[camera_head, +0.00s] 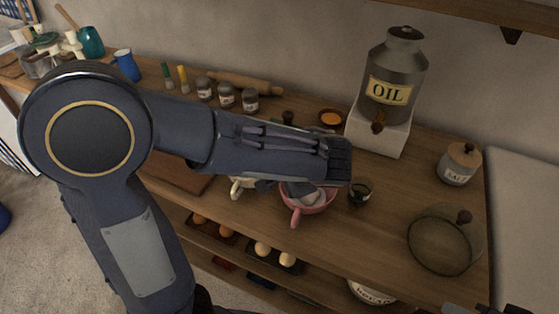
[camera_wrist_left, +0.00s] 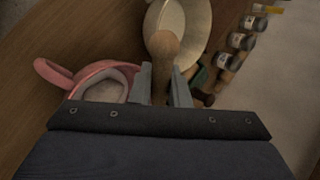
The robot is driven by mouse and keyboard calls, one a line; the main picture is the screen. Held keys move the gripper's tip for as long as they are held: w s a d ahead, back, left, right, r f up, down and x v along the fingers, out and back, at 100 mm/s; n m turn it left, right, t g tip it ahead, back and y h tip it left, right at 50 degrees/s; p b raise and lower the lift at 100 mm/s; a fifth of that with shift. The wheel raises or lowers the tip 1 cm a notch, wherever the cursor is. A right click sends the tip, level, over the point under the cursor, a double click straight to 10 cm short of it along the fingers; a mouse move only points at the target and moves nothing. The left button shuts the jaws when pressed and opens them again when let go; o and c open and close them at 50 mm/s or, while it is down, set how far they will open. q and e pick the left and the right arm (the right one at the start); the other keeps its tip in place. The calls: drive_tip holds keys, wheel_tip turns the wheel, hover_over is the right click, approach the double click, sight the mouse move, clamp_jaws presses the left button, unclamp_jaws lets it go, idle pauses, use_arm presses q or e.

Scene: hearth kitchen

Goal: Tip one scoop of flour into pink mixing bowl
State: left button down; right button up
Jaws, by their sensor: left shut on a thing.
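The pink mixing bowl (camera_head: 297,216) stands near the counter's front edge, partly hidden by my left arm. Pale grey-white matter shows inside it. In the left wrist view the pink bowl (camera_wrist_left: 44,70) is at the left, close beside my fingers. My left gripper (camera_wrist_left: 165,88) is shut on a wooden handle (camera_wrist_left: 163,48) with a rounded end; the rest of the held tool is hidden. A cream bowl (camera_wrist_left: 199,22) lies beyond the handle; a cream vessel (camera_head: 237,190) shows left of the pink bowl. Dark parts at the head view's bottom right edge may be my right gripper (camera_head: 487,309).
An oil can (camera_head: 392,85) on a white block stands behind. A small dark glass (camera_head: 361,192) is right of the pink bowl. A glass lid (camera_head: 445,243) and salt jar (camera_head: 460,165) are further right. Spice jars (camera_head: 227,95) and a rolling pin (camera_head: 240,82) lie behind my arm.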

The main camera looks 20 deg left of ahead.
use_arm(q)
wheel_tip(320, 180, up, 3)
drive_tip(key=g+h+p, duration=0.3)
drive_tip(key=p, duration=0.4)
drive_tip(key=g+h+p, duration=0.3)
drive_tip(key=p, duration=0.5)
drive_tip(key=shift+f+m, duration=0.2)
drive_tip(key=shift+m, duration=0.1)
drive_tip(key=shift+g+h+p, duration=0.45)
drive_tip(key=shift+g+h, duration=0.05)
drive_tip(key=shift+h, duration=0.1)
drive_tip(key=shift+f, duration=0.15)
